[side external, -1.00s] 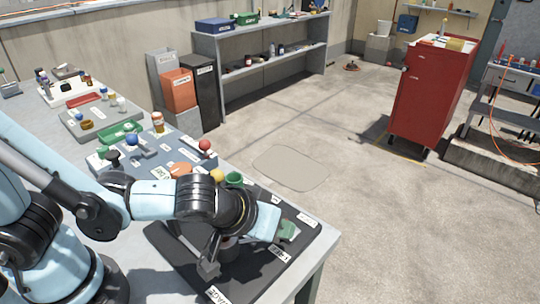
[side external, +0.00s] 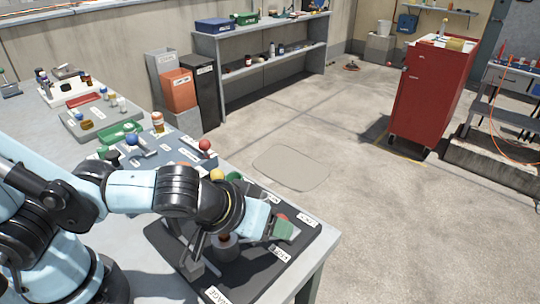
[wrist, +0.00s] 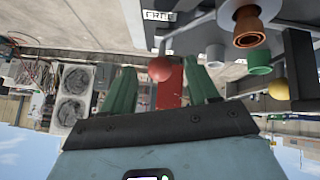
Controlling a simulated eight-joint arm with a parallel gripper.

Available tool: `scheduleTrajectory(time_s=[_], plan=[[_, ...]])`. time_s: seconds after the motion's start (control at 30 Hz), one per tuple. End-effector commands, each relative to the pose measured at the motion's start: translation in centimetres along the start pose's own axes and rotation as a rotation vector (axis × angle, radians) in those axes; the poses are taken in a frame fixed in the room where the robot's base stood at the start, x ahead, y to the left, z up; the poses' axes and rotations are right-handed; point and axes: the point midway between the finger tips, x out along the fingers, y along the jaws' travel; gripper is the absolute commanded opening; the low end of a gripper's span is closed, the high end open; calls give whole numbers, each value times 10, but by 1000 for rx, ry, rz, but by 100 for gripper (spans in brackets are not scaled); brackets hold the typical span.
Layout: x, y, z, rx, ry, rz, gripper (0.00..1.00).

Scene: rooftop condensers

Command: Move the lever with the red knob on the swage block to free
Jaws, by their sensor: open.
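The swage block (side external: 238,278) is a dark base with white labels at the near right corner of the bench. A grey cylinder with a brown top (side external: 225,243) stands on it. My gripper (side external: 284,231) is over the right part of the base, with green fingers. A bit of the red knob (side external: 282,217) shows just behind the fingers. In the wrist view the red knob (wrist: 160,69) appears between the two open fingers (wrist: 161,76), with a gap on each side. The lever's shaft is mostly hidden. A label (side external: 307,220) lies at the base's right end; its small text is unclear.
A yellow ball (side external: 217,175) and a green cup (side external: 234,178) stand left of my gripper. A grey panel with a blue ball (side external: 131,142) and another red ball (side external: 204,145) lies farther back. Open floor (side external: 400,230) lies beyond the bench edge.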

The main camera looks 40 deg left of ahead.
Motion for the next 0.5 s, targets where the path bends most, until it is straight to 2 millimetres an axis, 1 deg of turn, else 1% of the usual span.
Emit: scheduleTrajectory(time_s=[0.5], plan=[[-51, 0, 1, 2, -2, 0, 59]])
